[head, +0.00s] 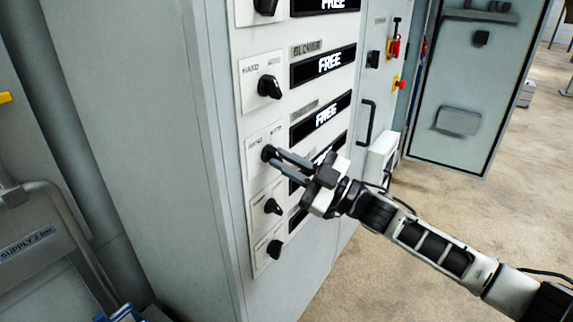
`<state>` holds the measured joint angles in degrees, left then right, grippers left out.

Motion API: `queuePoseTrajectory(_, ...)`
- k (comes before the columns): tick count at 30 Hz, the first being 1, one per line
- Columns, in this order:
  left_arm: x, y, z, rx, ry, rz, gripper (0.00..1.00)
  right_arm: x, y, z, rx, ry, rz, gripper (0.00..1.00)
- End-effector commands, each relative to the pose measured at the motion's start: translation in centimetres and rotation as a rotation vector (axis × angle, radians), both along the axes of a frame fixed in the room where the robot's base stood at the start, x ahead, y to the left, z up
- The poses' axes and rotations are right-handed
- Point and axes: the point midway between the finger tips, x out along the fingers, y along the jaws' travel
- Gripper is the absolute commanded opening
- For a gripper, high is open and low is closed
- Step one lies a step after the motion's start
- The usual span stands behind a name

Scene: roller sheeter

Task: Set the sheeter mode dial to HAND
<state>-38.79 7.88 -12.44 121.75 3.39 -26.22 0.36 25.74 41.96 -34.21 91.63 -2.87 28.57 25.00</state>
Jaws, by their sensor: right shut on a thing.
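A column of black mode dials on white plates runs down the grey cabinet front in the head view. My right gripper (272,157) reaches in from the right, and its fingers are shut on one black dial (267,152), on the plate marked with HAND at its upper left. Which way this dial points is hard to tell behind the fingers. The label strip beside it is partly hidden by my gripper, so I cannot read whether this is the sheeter dial. My left gripper is not in view.
Another dial (269,87) sits above, and two more dials (272,206) (274,249) sit close below. Displays reading FREE (329,64) are beside them. A black door handle (367,122) and a red knob (401,85) are farther right. Open floor (480,230) lies at the right.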

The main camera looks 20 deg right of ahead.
Motion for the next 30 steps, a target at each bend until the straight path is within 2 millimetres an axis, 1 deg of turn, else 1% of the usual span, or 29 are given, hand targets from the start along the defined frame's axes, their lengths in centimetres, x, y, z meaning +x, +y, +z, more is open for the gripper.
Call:
queuePoseTrajectory(6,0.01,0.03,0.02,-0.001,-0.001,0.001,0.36,0.00,-0.04,-0.02,-0.032,-0.025,0.001,0.00)
queuePoseTrajectory(18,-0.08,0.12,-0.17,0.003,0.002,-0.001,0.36,0.00,-0.04,-0.01,-0.037,-0.029,0.000,0.00)
queuePoseTrajectory(19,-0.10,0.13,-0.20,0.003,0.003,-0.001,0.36,-0.01,-0.04,0.00,-0.037,-0.029,0.000,0.17)
queuePoseTrajectory(21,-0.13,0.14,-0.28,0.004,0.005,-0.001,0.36,0.00,-0.03,0.00,-0.036,-0.028,0.000,0.34)
queuePoseTrajectory(30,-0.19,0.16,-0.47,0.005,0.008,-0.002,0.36,-0.06,-0.14,-0.07,-0.035,-0.026,0.000,0.34)
